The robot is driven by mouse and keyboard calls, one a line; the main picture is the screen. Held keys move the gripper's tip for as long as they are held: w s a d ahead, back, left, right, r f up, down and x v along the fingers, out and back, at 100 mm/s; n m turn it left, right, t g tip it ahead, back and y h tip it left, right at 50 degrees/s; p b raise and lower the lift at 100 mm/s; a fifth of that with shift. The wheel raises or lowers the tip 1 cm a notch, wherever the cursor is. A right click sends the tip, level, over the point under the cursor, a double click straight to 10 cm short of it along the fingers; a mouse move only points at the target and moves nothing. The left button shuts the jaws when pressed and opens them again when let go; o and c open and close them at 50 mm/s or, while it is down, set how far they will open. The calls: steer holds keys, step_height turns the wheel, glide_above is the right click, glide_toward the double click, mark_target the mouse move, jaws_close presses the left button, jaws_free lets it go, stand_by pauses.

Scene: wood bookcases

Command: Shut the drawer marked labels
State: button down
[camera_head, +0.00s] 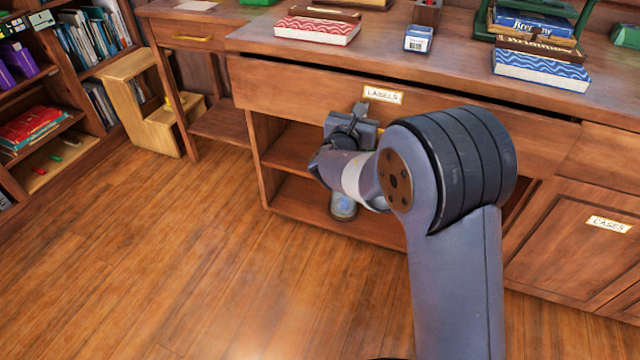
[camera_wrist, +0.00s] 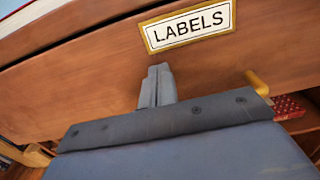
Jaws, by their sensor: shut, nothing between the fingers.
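The drawer marked labels (camera_head: 300,92) is a wide wooden front under the counter top, with a gold-framed label plate (camera_head: 383,95). A dark gap shows along its top edge, so it appears slightly open. In the wrist view the drawer front (camera_wrist: 90,85) fills the upper part, with the plate reading LABELS (camera_wrist: 188,25). My gripper (camera_wrist: 158,72) is shut and empty, its fingertips just below the plate, at or very near the wood; contact cannot be told. A brass handle (camera_wrist: 258,83) shows to the right of the fingers. In the head view my gripper (camera_head: 359,108) is partly hidden by my wrist.
Open shelves (camera_head: 290,150) lie under the drawer. A cupboard door (camera_head: 570,245) is at the right. Books (camera_head: 316,30) and a small blue-white box (camera_head: 418,38) stand on the counter top (camera_head: 440,62). A wooden step stool (camera_head: 150,110) is at the left. The floor in front is clear.

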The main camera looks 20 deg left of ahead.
steer(key=w, duration=0.4)
steer(key=shift+d, duration=0.15)
steer(key=shift+w+r, duration=0.1)
steer(key=shift+r, duration=0.15)
